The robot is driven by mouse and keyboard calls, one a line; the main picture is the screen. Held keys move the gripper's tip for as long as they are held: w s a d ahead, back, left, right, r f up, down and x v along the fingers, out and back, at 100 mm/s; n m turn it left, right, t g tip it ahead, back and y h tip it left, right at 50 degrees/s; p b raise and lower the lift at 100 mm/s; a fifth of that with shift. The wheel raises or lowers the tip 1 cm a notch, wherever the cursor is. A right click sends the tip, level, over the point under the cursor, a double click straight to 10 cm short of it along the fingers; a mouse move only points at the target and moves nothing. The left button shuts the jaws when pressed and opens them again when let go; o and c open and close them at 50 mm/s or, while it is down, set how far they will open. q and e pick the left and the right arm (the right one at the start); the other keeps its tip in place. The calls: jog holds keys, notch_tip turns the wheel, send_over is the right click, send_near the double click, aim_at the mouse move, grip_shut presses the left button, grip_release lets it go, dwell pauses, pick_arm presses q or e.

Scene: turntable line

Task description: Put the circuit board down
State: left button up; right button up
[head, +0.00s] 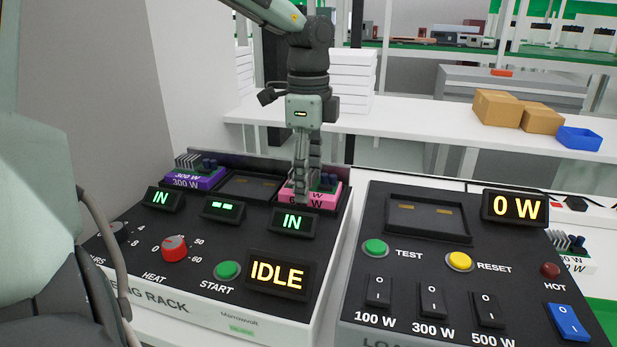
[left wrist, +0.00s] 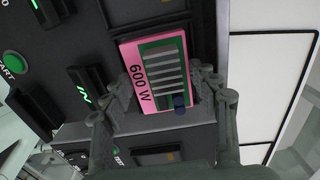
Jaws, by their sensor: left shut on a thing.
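The pink circuit board (head: 328,196), marked 600 W, sits at the right bay of the black rack (head: 130,238). The small display below that bay reads IN. My left gripper (head: 307,192) comes down from above and is shut on this board. In the left wrist view the pink board (left wrist: 128,58), with its green top and grey fins, lies between the fingers of my left gripper (left wrist: 165,108). The fingers hide part of the bay, so I cannot see the board's underside. My right gripper is not in view.
A purple 300 W board (head: 195,181) sits in the left bay; the middle bay (head: 247,187) is empty. The tester (head: 480,285) at right has an empty bay (head: 432,222) and reads 0 W. A white board (head: 578,266) lies beyond it. Cartons (head: 497,108) stand on the back bench.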

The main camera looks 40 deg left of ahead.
pick_arm(q)
jog(key=o, duration=1)
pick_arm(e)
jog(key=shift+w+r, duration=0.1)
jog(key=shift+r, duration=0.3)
pick_arm(q)
jog(key=shift+r, duration=6.2)
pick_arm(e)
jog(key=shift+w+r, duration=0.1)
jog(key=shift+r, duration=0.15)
